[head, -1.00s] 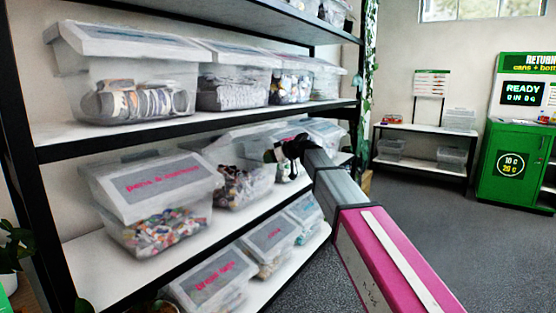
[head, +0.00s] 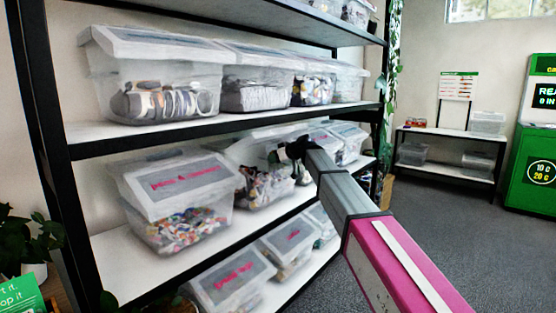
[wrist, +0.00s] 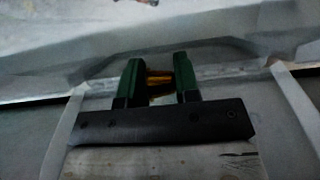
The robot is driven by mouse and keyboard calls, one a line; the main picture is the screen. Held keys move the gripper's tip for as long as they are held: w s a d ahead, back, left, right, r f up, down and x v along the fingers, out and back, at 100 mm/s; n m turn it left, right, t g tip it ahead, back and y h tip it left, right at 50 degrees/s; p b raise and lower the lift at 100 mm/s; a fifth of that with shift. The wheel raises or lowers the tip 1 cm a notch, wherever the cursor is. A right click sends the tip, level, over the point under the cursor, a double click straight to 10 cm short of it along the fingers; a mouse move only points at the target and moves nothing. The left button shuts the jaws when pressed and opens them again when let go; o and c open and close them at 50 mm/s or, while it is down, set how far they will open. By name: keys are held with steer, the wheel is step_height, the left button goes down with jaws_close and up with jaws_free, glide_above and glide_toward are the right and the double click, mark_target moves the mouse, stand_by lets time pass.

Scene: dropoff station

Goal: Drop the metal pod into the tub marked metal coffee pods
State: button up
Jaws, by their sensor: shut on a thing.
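In the wrist view my gripper (wrist: 158,85) has its two green fingers shut on a small gold-brown thing, the metal pod (wrist: 159,78). In the head view my gripper (head: 284,155) is small and dark at the end of my arm, at the middle shelf, by an open-looking clear tub (head: 248,194) with mixed contents. The pod cannot be made out there. No label that I can read says metal coffee pods. Pale, clear plastic, blurred, lies beyond the fingers in the wrist view.
A lidded tub with pink lettering (head: 180,200) stands to the left on the middle shelf. More tubs stand on the upper shelf (head: 170,134) and lower shelf (head: 275,297). A green return machine (head: 532,165) is at far right. Grey floor (head: 440,225) is open between.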

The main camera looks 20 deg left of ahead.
steer(key=o, duration=0.9)
steer(key=shift+o, duration=0.2)
steer(key=v, duration=1)
steer(key=shift+s+d, duration=0.15)
steer(key=shift+d, duration=0.2)
steer(key=shift+r, duration=0.15)
